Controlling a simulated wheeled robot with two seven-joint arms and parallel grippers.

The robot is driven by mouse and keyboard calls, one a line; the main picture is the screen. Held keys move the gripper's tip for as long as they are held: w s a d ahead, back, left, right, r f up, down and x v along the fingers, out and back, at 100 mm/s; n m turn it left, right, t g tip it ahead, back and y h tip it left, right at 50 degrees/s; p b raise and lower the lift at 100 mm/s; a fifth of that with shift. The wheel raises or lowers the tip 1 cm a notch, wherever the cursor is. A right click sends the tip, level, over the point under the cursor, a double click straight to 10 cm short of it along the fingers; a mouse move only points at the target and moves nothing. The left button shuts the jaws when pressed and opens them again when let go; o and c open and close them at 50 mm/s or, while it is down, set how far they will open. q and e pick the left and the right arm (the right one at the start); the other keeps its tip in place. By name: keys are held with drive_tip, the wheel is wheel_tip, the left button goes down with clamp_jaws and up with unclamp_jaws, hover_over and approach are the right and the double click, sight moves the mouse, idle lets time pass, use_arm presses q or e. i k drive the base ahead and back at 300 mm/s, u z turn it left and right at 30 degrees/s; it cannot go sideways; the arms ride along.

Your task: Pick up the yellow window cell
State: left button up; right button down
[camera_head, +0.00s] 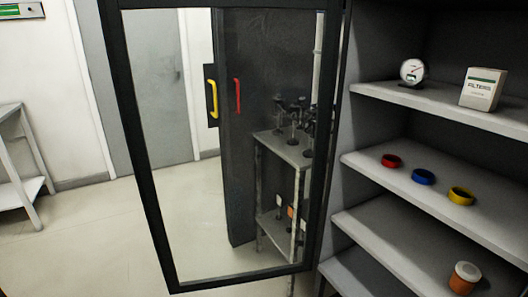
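The yellow window cell (461,196) is a short yellow ring with a dark centre. It lies on the middle shelf (420,196) of the open cabinet at the right. It is the rightmost of three similar rings, nearest the shelf's front right. Neither of my grippers is in view.
A blue ring (423,177) and a red ring (391,161) lie left of the yellow one. A gauge (412,71) and a filters box (482,89) stand on the shelf above, an orange jar (464,277) below. A glass door (157,200) stands left of the shelves.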

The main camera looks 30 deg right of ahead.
sight(460, 196)
drive_tip(key=z, duration=2.35)
